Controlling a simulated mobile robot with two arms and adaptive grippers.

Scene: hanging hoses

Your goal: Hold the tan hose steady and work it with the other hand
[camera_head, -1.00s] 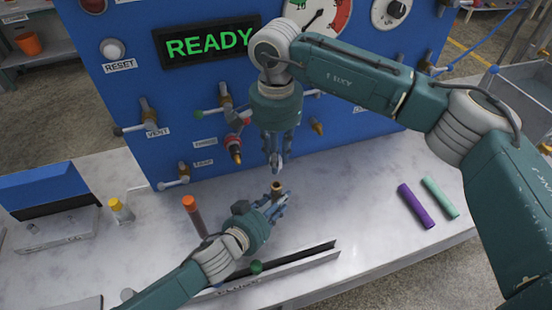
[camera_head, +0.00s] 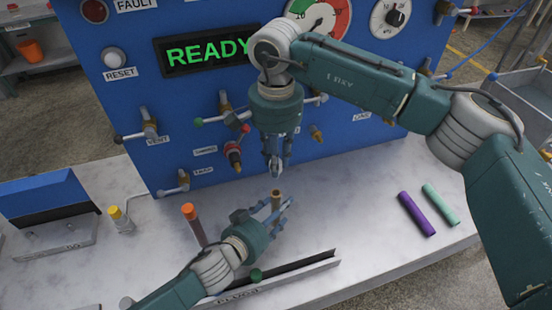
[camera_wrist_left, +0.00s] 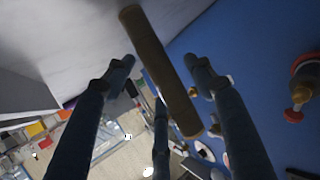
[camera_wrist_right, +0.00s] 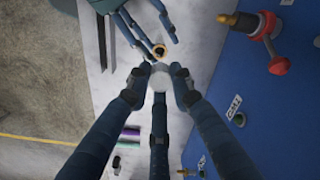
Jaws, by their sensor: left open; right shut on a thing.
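The tan hose (camera_head: 277,199) stands upright over the bench between my two grippers. In the left wrist view the hose (camera_wrist_left: 158,68) runs between the spread fingers of my left gripper (camera_head: 280,208), which is open around it. My right gripper (camera_head: 273,168) points down above the hose's top end. Its fingers are shut on a small pale piece (camera_wrist_right: 162,75), too small to identify. A gap shows between the right fingertips and the hose in the head view.
A blue panel (camera_head: 150,95) with valves and gauges stands behind. A purple tube (camera_head: 416,214) and a mint tube (camera_head: 440,203) lie right. A metal channel (camera_head: 300,270) lies in front.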

